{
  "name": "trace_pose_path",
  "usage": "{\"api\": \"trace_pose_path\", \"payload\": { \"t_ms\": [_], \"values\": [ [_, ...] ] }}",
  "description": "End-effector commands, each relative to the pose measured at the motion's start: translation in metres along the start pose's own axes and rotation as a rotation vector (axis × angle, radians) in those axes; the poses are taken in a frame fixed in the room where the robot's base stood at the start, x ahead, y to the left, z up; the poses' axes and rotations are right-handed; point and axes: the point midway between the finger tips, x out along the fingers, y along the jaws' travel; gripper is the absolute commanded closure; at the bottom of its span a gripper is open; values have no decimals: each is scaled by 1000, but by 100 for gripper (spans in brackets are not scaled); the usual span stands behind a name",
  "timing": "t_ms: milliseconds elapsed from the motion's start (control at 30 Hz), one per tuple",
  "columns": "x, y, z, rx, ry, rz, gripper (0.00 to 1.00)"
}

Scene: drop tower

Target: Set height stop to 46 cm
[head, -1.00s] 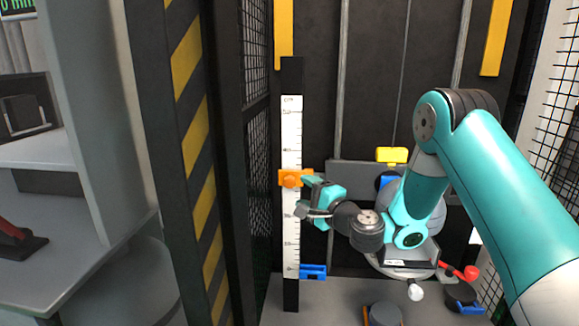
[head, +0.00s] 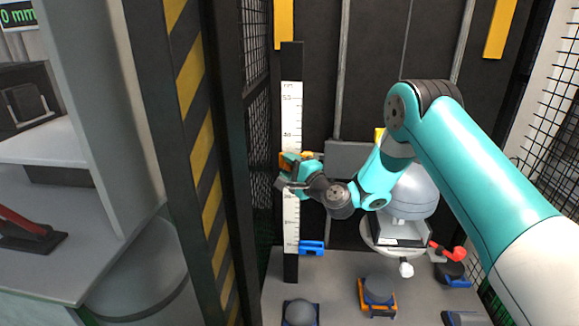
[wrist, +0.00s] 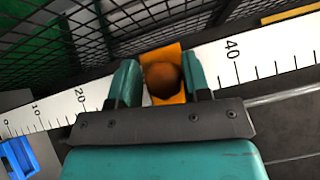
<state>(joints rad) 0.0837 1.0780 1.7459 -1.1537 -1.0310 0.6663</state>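The height stop is an orange slider with a round knob (wrist: 163,79) on a white ruler (head: 291,110), which shows in the wrist view (wrist: 275,62) too. The knob sits between the 20 and 40 marks, around 30. My gripper (head: 291,168) is at the slider and hides most of it in the head view. In the wrist view, my gripper's two teal fingers (wrist: 163,82) stand on either side of the knob, with narrow gaps that suggest they do not press on it.
A blue block (head: 311,248) is by the ruler's lower end. A striped post (head: 200,150) and black mesh stand left of the ruler. A grey domed object (head: 405,190) is behind my arm, with a red-ended handle (head: 447,251) at its right. Round-topped items stand on the floor.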

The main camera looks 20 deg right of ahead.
Motion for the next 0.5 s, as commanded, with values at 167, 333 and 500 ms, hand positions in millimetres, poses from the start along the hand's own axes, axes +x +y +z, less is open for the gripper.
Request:
{"api": "trace_pose_path", "payload": {
  "t_ms": [167,333,500],
  "values": [
    [0,-2,0,-1,1,-3,99],
    [1,-17,2,-3,1,-4,99],
    [4,-54,7,-5,1,-7,99]
  ]
}}
